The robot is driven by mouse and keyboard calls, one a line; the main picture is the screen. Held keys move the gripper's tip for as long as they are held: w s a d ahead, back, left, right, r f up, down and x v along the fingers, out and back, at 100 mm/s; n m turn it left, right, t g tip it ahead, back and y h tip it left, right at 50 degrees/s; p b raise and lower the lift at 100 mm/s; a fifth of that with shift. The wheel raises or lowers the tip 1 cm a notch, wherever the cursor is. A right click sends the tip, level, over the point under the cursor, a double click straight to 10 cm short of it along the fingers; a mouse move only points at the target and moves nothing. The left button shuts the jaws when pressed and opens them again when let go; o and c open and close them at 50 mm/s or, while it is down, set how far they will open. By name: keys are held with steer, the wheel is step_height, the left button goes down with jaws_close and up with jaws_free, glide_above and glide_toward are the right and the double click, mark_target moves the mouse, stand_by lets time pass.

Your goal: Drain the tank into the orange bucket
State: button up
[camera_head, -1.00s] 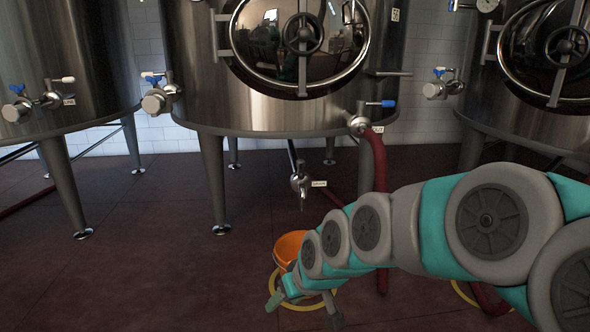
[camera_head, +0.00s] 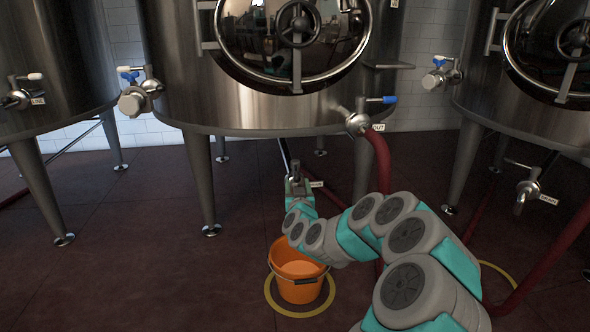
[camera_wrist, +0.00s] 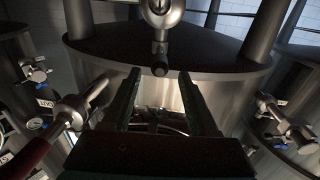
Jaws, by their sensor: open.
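The steel tank (camera_head: 255,105) stands in the middle of the head view, with a round door and side valves. Its low drain valve shows only as a white tag (camera_head: 316,184) beside my gripper (camera_head: 296,172), which hides the rest. In the wrist view a valve (camera_wrist: 162,12) is at the top, its dark-tipped handle (camera_wrist: 160,66) pointing down between and just beyond my fingertips. My gripper (camera_wrist: 160,82) is open; I cannot tell whether the handle touches a finger. The orange bucket (camera_head: 298,288) stands upright on the floor inside a yellow ring, below and in front of the gripper.
Other tanks stand at left (camera_head: 55,70) and right (camera_head: 540,110). A dark red hose (camera_head: 381,160) drops from the middle tank's right valve (camera_head: 357,122), behind my arm. Another drain valve (camera_head: 527,188) sits at right. The floor (camera_head: 120,260) is clear at front left.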

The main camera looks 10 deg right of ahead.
mark_target(297, 170)
steer(key=shift+w+d, duration=0.1)
steer(key=shift+w, duration=0.55)
steer(key=shift+w+d+f+b, duration=0.1)
steer(key=shift+w+b, duration=0.1)
steer(key=shift+w, duration=0.8)
steer(key=shift+w+d+f+b, duration=0.1)
steer(key=shift+w+b, duration=0.05)
steer(key=shift+w, duration=0.8)
steer(key=shift+w+d+r, duration=0.1)
steer(key=shift+w, duration=0.7)
steer(key=shift+w+d+r, duration=0.1)
steer(key=shift+w, duration=0.7)
jaws_close()
